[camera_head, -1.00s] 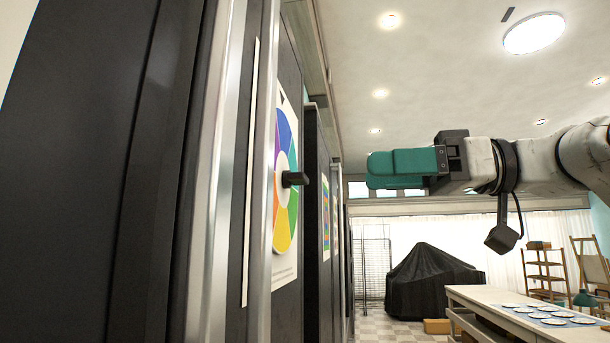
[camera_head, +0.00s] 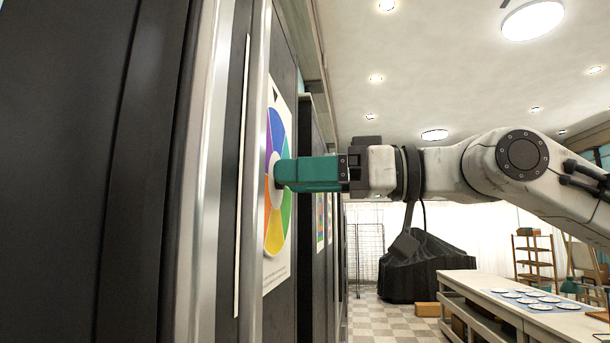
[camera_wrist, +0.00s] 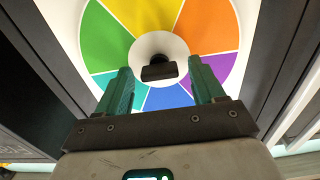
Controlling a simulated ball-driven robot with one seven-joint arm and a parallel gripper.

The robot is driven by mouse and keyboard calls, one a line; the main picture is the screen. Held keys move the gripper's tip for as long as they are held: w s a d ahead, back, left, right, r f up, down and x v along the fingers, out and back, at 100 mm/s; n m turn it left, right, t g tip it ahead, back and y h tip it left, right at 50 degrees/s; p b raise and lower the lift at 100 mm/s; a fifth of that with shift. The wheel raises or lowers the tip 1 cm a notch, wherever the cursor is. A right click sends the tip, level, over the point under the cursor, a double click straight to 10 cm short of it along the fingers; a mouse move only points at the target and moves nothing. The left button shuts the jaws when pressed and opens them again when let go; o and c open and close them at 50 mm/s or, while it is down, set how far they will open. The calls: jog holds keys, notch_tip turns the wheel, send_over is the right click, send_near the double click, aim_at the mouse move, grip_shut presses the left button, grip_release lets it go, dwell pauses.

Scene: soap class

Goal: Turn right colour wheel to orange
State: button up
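A colour wheel (camera_head: 283,227) hangs on a dark panel at left in the head view, with a small black pointer mark above it. Blue and purple are near the top, green at right, yellow at the bottom, orange at lower left. In the wrist view the wheel (camera_wrist: 108,38) appears roughly inverted, with yellow at top and orange at upper right. A black knob (camera_wrist: 159,72) sits on its white hub. My gripper (camera_head: 284,173) is open, its teal fingers on either side of the knob, with gaps visible.
A metal-edged dark panel (camera_head: 150,170) stands close at left. Further panels with posters (camera_head: 321,220) line the wall beyond. A white table (camera_head: 470,285) with several plates is at lower right. A black-covered object (camera_head: 425,272) stands at the back. Open checkered floor lies between.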

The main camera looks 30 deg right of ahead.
grip_shut()
dwell(0.4)
